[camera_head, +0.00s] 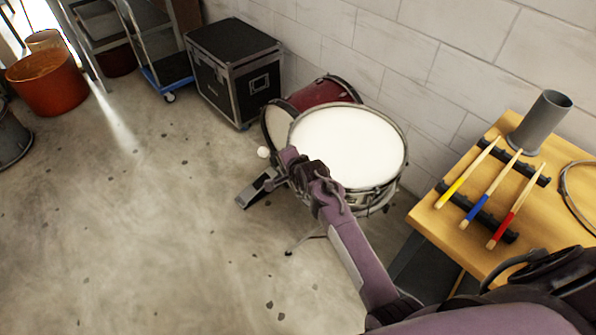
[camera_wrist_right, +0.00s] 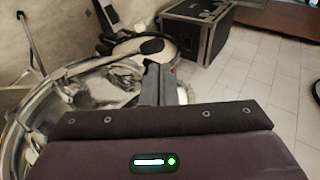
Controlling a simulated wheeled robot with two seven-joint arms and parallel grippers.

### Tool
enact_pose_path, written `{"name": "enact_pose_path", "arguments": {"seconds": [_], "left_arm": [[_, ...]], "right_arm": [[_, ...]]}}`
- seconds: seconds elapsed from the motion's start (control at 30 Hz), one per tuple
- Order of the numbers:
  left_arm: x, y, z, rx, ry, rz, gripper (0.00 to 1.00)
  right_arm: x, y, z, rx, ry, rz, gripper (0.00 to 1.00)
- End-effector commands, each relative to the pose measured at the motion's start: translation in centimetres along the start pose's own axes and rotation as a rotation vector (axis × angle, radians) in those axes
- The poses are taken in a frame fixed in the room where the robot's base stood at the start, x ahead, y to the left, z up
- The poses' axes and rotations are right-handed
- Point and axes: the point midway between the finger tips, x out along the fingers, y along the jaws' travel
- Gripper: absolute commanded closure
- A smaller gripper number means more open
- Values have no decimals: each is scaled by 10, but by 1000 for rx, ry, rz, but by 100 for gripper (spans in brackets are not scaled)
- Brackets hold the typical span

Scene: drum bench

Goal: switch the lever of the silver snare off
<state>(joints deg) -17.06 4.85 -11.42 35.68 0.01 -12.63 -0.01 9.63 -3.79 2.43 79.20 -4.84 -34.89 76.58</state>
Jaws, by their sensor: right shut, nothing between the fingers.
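The silver snare (camera_head: 350,145), with a white head and metal rim, stands right of centre in the head view. My right arm reaches up from the lower right across its front left side. My right gripper (camera_head: 284,160) is beside the drum's left edge, with its fingers hard to make out there. In the right wrist view my right gripper (camera_wrist_right: 163,84) is shut and empty, close to the drum's shiny metal side (camera_wrist_right: 35,100). I cannot make out the lever or its position, and I cannot tell whether the fingers touch it. My left gripper is not in view.
A red drum (camera_head: 327,91) stands behind the snare, and a pedal (camera_head: 257,187) lies on the floor at its left. A black case (camera_head: 234,68) is by the wall. A wooden table (camera_head: 432,219) with several coloured sticks is at right.

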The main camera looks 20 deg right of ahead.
Motion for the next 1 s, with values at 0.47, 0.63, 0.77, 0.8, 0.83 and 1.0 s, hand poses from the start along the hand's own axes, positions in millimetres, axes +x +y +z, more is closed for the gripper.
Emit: {"name": "enact_pose_path", "arguments": {"seconds": [0.47, 0.63, 0.77, 0.8, 0.83, 1.0], "left_arm": [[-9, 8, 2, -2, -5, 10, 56], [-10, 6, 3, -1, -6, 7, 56], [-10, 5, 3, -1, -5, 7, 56], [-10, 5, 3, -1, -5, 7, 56], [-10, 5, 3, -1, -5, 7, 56], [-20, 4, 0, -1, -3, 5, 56]], "right_arm": [[-8, 11, -2, 2, 1, -2, 100], [-9, 14, -2, 2, 1, -3, 100], [-9, 14, -2, 1, 1, -4, 100], [-9, 14, -2, 1, 1, -4, 100], [-9, 14, -2, 1, 1, -4, 100], [-14, 5, -2, 1, 0, -4, 100]]}}
